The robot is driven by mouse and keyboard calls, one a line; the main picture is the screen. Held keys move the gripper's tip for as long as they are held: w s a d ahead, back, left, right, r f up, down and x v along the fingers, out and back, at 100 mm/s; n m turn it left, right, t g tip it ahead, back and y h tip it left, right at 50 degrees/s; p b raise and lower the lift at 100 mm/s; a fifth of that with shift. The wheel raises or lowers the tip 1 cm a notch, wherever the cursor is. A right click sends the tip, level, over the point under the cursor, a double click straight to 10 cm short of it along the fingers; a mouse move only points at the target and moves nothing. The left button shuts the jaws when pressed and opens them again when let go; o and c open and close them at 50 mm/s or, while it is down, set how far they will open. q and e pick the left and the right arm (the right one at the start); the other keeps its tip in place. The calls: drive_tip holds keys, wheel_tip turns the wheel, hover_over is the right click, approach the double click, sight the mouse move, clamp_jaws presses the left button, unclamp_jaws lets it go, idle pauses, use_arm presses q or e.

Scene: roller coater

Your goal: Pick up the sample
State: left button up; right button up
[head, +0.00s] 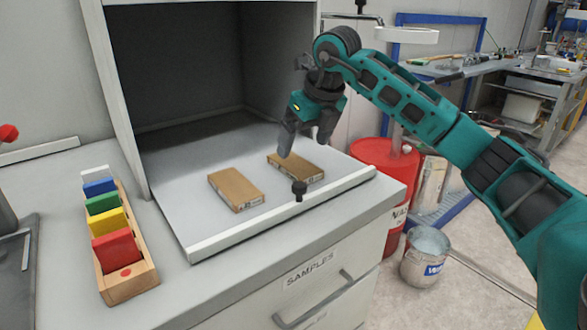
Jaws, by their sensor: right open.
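Two flat brown samples lie on the light floor of the open cabinet on the counter. The left sample (236,189) is in full view. The right sample (301,169) is partly covered by my right gripper. My right gripper (304,151) is open and points down above the right sample, with its fingers apart and nothing between them. Whether a fingertip touches the sample, I cannot tell. My left gripper is not in view.
A small black knob (299,188) stands at the cabinet's raised front lip (282,214). A wooden rack (127,281) with coloured blocks stands left. A red drum (384,158) and a metal bucket (426,258) stand on the floor to the right.

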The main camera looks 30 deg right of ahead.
drive_tip(key=shift+x, duration=0.85)
drive_tip(key=x, duration=0.4)
drive_tip(key=shift+w+f+b, duration=0.15)
drive_tip(key=shift+w+b, duration=0.2)
drive_tip(key=shift+b, duration=0.05)
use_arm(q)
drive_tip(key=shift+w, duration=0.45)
use_arm(e)
drive_tip(key=shift+c, duration=0.2)
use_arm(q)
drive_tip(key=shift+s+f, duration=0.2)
use_arm(e)
drive_tip(key=c, duration=1.1)
drive_tip(key=shift+c, duration=0.2)
wheel_tip(320, 180, up, 10)
drive_tip(key=p, duration=0.2)
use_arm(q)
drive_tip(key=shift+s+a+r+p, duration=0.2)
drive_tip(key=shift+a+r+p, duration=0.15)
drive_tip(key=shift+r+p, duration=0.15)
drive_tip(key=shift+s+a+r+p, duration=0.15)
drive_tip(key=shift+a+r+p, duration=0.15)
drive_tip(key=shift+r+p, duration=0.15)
use_arm(e)
wheel_tip(320, 180, up, 10)
hover_over(295, 164)
drive_tip(key=shift+s+d, duration=0.1)
drive_tip(key=shift+s, duration=0.2)
